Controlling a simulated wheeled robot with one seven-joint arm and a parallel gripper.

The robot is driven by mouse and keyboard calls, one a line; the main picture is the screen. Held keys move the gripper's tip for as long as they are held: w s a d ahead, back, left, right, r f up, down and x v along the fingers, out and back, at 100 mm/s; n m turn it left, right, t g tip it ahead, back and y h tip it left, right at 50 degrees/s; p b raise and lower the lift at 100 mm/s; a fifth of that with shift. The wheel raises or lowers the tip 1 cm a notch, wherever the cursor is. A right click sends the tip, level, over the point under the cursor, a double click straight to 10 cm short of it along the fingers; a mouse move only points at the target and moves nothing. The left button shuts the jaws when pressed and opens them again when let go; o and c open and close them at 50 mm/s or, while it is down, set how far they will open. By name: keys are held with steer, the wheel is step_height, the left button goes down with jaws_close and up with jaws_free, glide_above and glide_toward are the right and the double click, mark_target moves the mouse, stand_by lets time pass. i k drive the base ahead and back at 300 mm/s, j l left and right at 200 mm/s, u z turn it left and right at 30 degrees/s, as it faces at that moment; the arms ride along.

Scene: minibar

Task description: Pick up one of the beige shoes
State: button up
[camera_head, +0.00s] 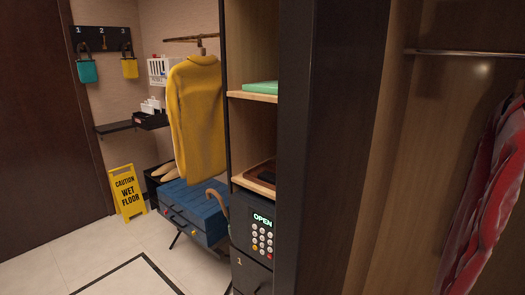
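A pair of beige shoes (167,173) shows at the left centre of the head view. They lie side by side in or on a dark box (152,184), behind the blue case and left of its back edge. The yellow sweater hangs just above and to their right. Their lower parts are hidden by the box and the case. My gripper is not in view.
A blue suitcase (194,211) on a folding stand is in front of the shoes, with a cane (217,203) beside it. A yellow wet floor sign (127,193) stands left. A safe (259,228) and dark cabinet panel (318,150) stand nearer. Tiled floor (75,250) is clear at left.

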mark_target(174, 175)
steer(key=u, duration=0.7)
steer(key=i+j+u, duration=0.2)
steer(key=i+u, duration=0.6)
steer(key=i+j, duration=0.1)
steer(key=i, duration=5.8)
steer(key=i+z, duration=0.2)
steer(key=z, duration=0.25)
steer(key=i+j+z, duration=0.1)
steer(key=i+z, duration=0.15)
steer(key=z, duration=0.2)
steer(key=i+j+z, duration=0.15)
steer(key=z, duration=0.25)
steer(key=i+l+z, duration=0.1)
steer(key=l+z, duration=0.15)
steer(key=z, duration=0.15)
steer(key=i+l+z, duration=0.15)
steer(key=z, duration=0.2)
steer(key=l, duration=0.1)
